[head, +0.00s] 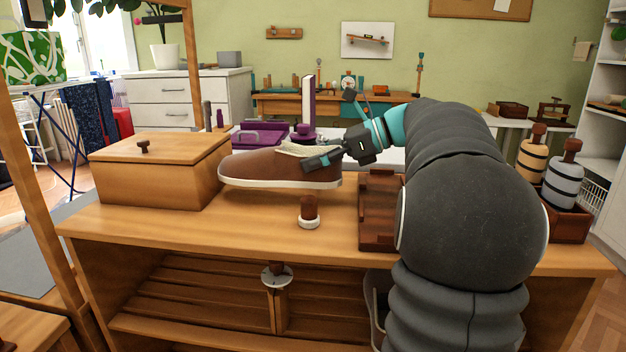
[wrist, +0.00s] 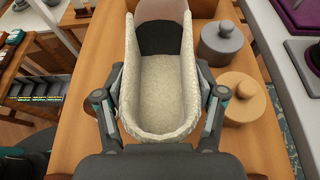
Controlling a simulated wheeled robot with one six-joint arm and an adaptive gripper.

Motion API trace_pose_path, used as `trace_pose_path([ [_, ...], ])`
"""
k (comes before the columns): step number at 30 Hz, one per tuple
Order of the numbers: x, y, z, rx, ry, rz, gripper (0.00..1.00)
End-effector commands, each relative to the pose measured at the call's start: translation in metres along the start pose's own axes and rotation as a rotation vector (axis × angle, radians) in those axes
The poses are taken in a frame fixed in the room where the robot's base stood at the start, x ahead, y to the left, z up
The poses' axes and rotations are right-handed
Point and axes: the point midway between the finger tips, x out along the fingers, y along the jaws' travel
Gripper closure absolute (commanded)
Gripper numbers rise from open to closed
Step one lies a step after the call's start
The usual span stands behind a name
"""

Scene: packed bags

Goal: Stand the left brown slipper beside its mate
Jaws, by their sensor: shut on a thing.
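A brown slipper (head: 270,168) with a white sole and cream fleece lining is held level above the wooden bench top, its toe pointing left. My gripper (head: 322,160) is shut on it near its heel end. In the wrist view the slipper's fleece interior (wrist: 160,85) fills the middle, with one finger of my gripper (wrist: 160,70) against each side. I cannot make out a second brown slipper in either view.
A lidded wooden box (head: 155,178) stands on the bench at left. A small brown stamp-like piece (head: 309,213) stands below the slipper. A dark wooden tray (head: 377,228) lies to its right. A rack with striped weights (head: 563,185) is at far right. The front bench top is mostly clear.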

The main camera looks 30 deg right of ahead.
Motion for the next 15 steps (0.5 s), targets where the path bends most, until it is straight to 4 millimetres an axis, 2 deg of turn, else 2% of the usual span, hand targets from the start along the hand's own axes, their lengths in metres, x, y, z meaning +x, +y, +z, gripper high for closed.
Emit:
trace_pose_path([
  [5,0.007,-0.003,-0.005,0.001,0.0,-0.003,0.86],
  [12,0.018,-0.002,-0.034,0.003,0.0,-0.002,0.86],
  [15,0.02,-0.002,-0.039,0.002,0.0,-0.003,0.86],
])
